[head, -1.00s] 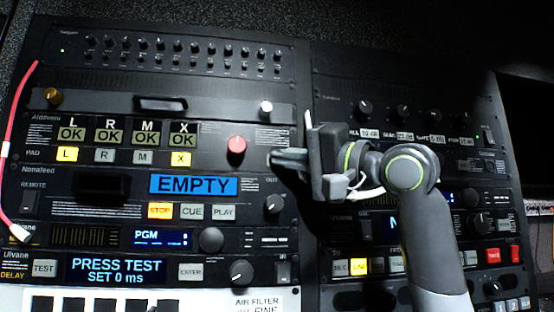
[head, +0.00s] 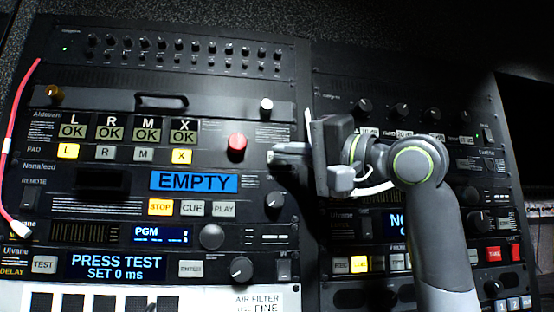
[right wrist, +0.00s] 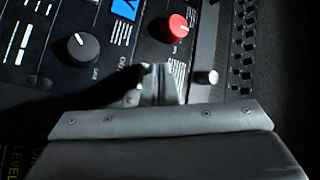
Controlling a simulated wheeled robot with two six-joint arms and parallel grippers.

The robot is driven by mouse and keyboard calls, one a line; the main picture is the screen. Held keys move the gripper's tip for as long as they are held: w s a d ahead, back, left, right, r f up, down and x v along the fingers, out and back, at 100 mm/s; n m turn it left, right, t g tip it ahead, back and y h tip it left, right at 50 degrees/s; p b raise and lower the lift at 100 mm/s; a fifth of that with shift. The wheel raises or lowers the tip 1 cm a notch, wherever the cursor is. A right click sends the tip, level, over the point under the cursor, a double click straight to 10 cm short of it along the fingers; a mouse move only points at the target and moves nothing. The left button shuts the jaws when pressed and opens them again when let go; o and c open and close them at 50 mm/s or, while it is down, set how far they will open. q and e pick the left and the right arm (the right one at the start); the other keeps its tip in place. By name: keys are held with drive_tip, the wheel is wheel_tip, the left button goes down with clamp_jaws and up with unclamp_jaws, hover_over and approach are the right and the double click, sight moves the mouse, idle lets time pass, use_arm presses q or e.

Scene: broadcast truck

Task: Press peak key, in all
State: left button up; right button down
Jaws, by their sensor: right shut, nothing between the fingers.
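No key that I can read as "peak" shows; many small labels are too blurred. My right gripper (head: 276,152) is shut and empty. In the head view its fingertips point left, close to the right edge of the left rack, just right of the red knob (head: 237,142). The right wrist view shows the shut fingers (right wrist: 154,84) over the panel, beside the red knob (right wrist: 178,26) and a dark knob (right wrist: 83,48). Whether they touch the panel I cannot tell. My gripper and arm hide part of the right rack (head: 330,85). My left gripper is not in view.
The left rack holds lit L and X pad keys (head: 68,151), an "EMPTY" display (head: 194,181), STOP, CUE and PLAY keys (head: 192,208), and a "PRESS TEST" display (head: 115,267). A red cable (head: 12,130) hangs at the left. Right-rack keys (head: 360,264) sit low beside my arm.

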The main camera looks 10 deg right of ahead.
drive_tip(key=s+b, duration=0.2)
drive_tip(key=s, duration=0.2)
drive_tip(key=shift+s, duration=0.4)
idle(0.6)
